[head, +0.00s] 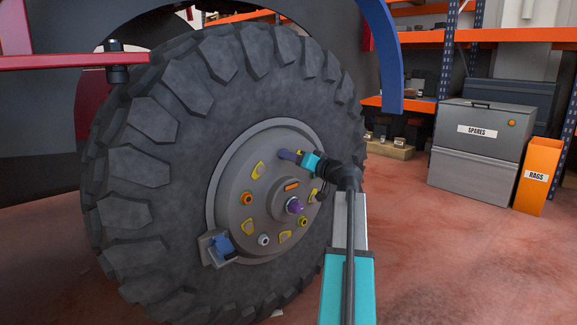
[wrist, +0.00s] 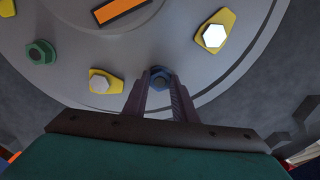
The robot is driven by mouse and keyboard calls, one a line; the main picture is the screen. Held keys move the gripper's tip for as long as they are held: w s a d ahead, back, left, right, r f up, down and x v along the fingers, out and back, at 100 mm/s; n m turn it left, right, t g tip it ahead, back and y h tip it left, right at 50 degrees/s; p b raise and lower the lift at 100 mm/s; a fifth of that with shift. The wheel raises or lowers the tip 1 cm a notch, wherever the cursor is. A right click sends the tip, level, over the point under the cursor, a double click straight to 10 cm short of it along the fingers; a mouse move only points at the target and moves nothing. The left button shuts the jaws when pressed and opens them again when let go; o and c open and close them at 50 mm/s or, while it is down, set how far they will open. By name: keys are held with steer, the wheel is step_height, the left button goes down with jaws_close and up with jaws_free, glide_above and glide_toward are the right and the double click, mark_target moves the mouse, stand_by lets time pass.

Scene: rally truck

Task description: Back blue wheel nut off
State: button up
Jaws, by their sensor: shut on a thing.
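The blue wheel nut (wrist: 160,77) sits at the wheel's hub plate (wrist: 60,17) in the wrist view, between the tips of my purple fingers. My gripper (wrist: 160,84) is shut on this nut. In the head view my gripper (head: 284,154) reaches in from the right to the upper part of the hub plate (head: 232,197). The nut cannot be made out there behind the fingers. The wrist view does not show clearly whether the nut touches the plate.
A green nut (wrist: 40,52) and yellow tabs with pale bolts (wrist: 105,80) (wrist: 213,32) lie around it.

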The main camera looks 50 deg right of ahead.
steer(key=shift+w+r+n+b, duration=0.2)
steer(key=shift+n+b, duration=0.15)
steer(key=shift+n, duration=0.15)
steer(key=o, duration=1.1)
steer(key=shift+c, duration=0.2)
steer(key=shift+f, duration=0.1)
steer(key=shift+s, duration=0.1)
steer(key=s+a+p, duration=0.1)
steer(key=s+p, duration=0.4)
steer(key=s, duration=0.8)
steer(key=shift+s, duration=0.35)
